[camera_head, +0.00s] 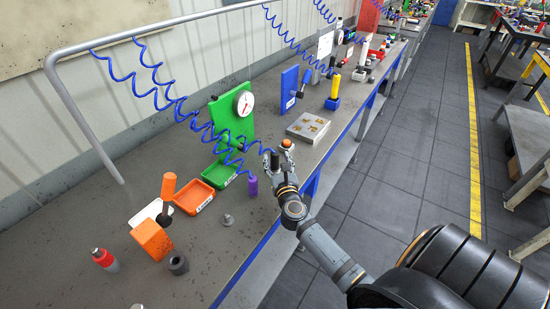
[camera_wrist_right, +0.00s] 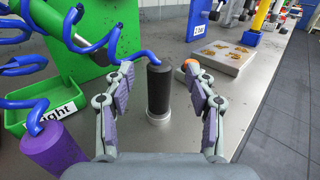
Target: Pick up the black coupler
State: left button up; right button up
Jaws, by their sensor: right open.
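The black coupler (camera_wrist_right: 160,88) is a dark upright cylinder with a blue coiled hose running to its top, above a round silver piece (camera_wrist_right: 158,118). In the right wrist view it stands between the two spread fingers of my right gripper (camera_wrist_right: 160,90), with a visible gap on each side. In the head view the coupler (camera_head: 275,160) shows small at my right gripper (camera_head: 281,161), over the bench. My left gripper is not in view.
A purple cylinder (camera_head: 252,186) on another blue hose stands close to the left. Green (camera_head: 218,174) and orange (camera_head: 194,197) trays, a green panel with a dial (camera_head: 232,115) and a grey plate (camera_head: 308,127) are nearby. Blue coils (camera_wrist_right: 75,32) hang close to my fingers.

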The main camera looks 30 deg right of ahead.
aim_at(276, 156)
jog(key=x, duration=0.4)
jog(key=shift+f, duration=0.15)
jog(key=shift+s, duration=0.1)
jog(key=shift+c, duration=1.8)
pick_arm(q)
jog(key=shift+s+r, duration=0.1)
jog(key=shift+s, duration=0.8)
pick_arm(e)
grip_shut()
